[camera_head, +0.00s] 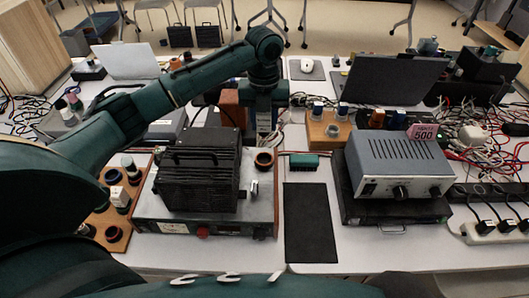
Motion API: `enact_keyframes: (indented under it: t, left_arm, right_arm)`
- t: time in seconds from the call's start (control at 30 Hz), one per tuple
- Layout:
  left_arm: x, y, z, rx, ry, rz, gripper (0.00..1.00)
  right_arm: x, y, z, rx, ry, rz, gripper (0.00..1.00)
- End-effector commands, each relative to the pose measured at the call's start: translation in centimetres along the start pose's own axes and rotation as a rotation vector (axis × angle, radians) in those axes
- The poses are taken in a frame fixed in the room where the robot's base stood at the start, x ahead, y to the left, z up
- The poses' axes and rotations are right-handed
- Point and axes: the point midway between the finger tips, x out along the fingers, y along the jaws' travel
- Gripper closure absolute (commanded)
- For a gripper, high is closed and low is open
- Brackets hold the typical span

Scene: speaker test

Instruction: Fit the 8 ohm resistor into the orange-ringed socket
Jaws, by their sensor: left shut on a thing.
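My left gripper (264,128) points down behind the grey test unit (160,207), near the top centre of the table. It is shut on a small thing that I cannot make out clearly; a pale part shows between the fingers. A round socket with an orange-brown ring (264,158) is on the unit's right rear, just below the gripper in the picture. I cannot read which piece is the 8 ohm resistor. A wooden rack (111,239) at the left holds several dark and white cylinders (120,197). My right gripper is not in view.
A black finned block (200,175) stands on the test unit. A green block (304,161) and a black mat (310,225) lie right of it. A grey power supply (398,165), laptop (388,80), power strip (492,230) and cables crowd the right.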

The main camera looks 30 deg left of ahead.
Motion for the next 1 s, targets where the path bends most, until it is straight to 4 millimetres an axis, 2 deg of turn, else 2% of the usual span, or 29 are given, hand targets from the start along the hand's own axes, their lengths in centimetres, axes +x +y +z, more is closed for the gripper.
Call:
enact_keyframes:
  t: [0.3, 0.57, 0.73, 1.0]
  left_arm:
    - [5.3, 0.0, -0.1, -0.002, 0.001, 0.002, 0.91]
    - [7.6, 0.0, -0.1, -0.001, 0.0, 0.0, 0.91]
    - [10.0, 0.0, -0.1, -0.002, 0.0, 0.002, 0.91]
    - [10.5, 0.0, 0.0, -0.001, -0.002, 0.0, 0.91]
  right_arm:
    - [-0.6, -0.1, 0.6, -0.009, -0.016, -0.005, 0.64]
    - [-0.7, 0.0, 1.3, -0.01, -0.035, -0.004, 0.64]
    - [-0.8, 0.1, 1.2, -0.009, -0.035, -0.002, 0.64]
    - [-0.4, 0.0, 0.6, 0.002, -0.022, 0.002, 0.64]
